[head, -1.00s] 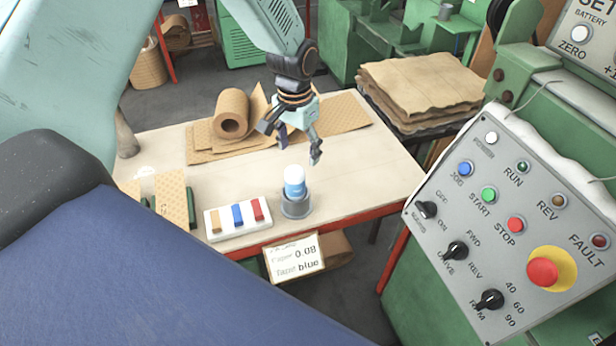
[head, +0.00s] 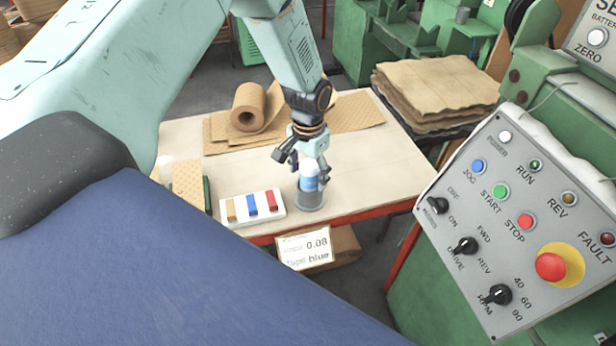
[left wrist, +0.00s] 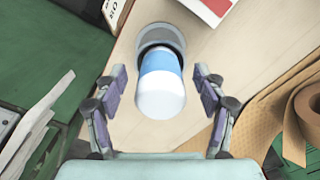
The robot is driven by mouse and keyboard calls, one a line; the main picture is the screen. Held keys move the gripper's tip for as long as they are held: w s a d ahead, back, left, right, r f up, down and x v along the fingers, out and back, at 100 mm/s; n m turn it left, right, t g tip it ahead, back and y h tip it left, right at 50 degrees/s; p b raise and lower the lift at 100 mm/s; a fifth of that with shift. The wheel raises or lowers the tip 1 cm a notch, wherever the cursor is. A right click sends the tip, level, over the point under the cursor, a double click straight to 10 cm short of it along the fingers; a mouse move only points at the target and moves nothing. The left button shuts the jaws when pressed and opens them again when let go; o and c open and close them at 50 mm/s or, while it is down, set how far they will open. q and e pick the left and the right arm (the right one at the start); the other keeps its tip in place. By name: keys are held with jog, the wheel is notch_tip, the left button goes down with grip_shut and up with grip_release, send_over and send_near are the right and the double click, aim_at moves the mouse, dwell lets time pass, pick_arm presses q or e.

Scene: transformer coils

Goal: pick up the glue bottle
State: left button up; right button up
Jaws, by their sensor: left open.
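The glue bottle (head: 309,177) is white with a blue band and stands in a grey round holder (head: 308,200) near the front edge of the table. My left gripper (head: 304,163) is over its top, fingers pointing down. In the left wrist view the bottle (left wrist: 161,85) lies between the two open fingers (left wrist: 160,100), with a gap on each side. The holder's rim (left wrist: 160,35) shows around its lower end. In the head view the gripper hides part of the bottle's top. My right gripper is not in view.
A brown paper roll (head: 247,108) lies behind on the table (head: 385,165). The table's right part is clear.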

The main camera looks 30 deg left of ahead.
pick_arm(q)
jog(key=shift+w+f, duration=0.3)
jog(key=shift+w, duration=0.2)
jog(key=c, duration=0.3)
jog(key=shift+c, duration=0.9)
jog(key=shift+s+r, duration=0.25)
jog(key=shift+s, duration=0.15)
jog(key=c, duration=0.4)
jog(key=shift+w+f, duration=0.1)
jog(key=shift+f, duration=0.05)
jog(key=c, duration=0.4)
jog(key=shift+w, duration=0.2)
jog(key=shift+s+r, duration=0.15)
jog(key=shift+r, duration=0.1)
notch_tip(320, 180, up, 8)
jog(key=shift+r, duration=0.65)
jog(key=shift+r+p, duration=0.35)
jog(key=shift+p, duration=0.05)
jog(key=shift+r+p, duration=3.6)
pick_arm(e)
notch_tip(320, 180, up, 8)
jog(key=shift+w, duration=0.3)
